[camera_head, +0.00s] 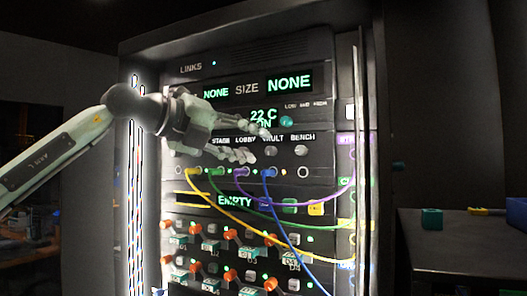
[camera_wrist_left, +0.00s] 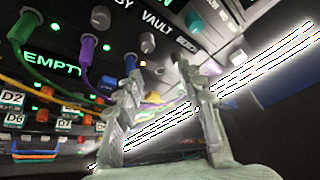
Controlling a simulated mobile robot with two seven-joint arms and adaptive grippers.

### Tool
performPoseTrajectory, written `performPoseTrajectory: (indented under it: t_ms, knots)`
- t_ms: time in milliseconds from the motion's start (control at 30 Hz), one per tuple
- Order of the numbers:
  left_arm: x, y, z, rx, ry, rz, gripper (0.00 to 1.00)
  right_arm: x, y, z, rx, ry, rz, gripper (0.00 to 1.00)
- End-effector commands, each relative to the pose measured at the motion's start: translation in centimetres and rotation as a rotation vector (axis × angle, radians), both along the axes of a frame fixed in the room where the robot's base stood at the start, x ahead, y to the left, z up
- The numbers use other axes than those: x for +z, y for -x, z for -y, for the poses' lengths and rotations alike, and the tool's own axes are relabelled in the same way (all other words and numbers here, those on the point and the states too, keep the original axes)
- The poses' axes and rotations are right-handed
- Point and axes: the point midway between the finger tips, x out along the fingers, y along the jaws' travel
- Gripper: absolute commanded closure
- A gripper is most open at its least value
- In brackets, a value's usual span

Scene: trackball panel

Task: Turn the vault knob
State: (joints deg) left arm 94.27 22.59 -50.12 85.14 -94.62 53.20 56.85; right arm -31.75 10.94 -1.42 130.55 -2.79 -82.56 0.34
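The vault knob is a small pale round knob (camera_head: 271,152) under the VAULT label in the head view. In the left wrist view the vault knob (camera_wrist_left: 147,43) shows just beyond my fingertips. My left gripper (camera_head: 260,145) reaches in from the left across the panel, its two fingers pointing at the knob. In the wrist view my left gripper (camera_wrist_left: 160,72) has its fingers apart with nothing held between them. The fingertips look close to the knob, but I cannot tell whether they touch it. My right gripper is out of view.
The bench knob (camera_head: 301,150) sits right of the vault knob, and a teal knob (camera_head: 286,121) is above. Yellow, green, purple and blue cables (camera_head: 270,190) hang below from sockets. Orange-handled switches (camera_head: 233,234) fill the lower panel. A dark side table (camera_head: 465,240) stands at the right.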

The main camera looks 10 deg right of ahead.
Motion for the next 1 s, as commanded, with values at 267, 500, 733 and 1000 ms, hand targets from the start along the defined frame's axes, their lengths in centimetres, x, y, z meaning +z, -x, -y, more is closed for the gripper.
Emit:
performPoseTrajectory:
  t_ms: [267,500,733,1000]
  knots:
    - [1.5,-1.2,-1.6,0.113,-0.117,0.030,0.61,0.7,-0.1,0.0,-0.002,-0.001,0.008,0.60]
    - [0.6,-3.4,1.4,0.109,-0.115,0.029,0.61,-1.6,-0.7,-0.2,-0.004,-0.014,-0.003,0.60]
    - [-0.2,-5.0,3.4,0.109,-0.114,0.031,0.61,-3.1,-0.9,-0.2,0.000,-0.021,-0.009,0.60]
    - [-0.5,-5.3,3.8,0.110,-0.113,0.032,0.61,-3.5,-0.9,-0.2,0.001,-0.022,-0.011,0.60]
